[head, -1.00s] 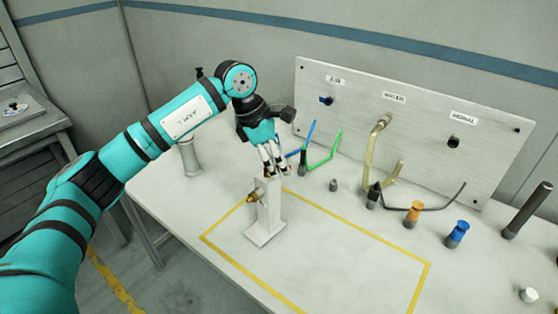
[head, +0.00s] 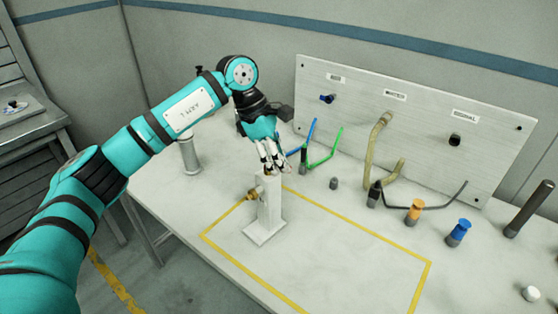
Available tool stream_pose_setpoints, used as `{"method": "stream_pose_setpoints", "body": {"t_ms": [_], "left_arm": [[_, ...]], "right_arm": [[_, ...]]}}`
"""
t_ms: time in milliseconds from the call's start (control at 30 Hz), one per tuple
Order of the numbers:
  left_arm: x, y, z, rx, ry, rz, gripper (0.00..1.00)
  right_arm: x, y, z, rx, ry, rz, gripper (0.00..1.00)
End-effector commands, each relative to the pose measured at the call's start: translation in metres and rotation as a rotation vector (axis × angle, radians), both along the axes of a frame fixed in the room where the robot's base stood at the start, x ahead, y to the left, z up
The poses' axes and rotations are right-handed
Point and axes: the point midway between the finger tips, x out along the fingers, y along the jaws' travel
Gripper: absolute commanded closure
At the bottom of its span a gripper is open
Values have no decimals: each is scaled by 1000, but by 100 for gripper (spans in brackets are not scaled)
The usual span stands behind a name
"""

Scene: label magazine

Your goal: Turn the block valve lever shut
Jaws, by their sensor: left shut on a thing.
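A pale upright block (head: 266,213) on a flat foot stands on the white table at the left end of the yellow outlined area. A brass fitting (head: 251,195) sticks out of its left side. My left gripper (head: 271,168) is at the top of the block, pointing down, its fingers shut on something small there. I take this to be the valve lever, but the fingers hide most of it. I cannot tell the lever's angle. My right gripper is not in view.
Behind stands a grey panel (head: 420,110) with labelled ports. Green (head: 325,155) and blue hoses, a tan hose (head: 374,145) and a dark cable lie before it. Orange (head: 414,211) and blue (head: 458,233) connectors stand to the right. The yellow outlined area right of the block is clear.

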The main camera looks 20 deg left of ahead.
Motion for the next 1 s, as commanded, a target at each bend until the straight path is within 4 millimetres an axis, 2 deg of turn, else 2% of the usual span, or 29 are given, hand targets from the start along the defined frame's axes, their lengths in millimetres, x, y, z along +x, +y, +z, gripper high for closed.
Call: {"method": "stream_pose_setpoints", "body": {"t_ms": [500, 733, 1000], "left_arm": [[-10, 0, 1, -2, -2, -406, 100], [-13, 2, 1, -1, -1, -513, 100], [-14, 2, 1, -1, -2, -552, 100]], "right_arm": [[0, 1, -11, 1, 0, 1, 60], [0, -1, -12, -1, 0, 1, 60], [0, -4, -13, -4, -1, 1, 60]]}}
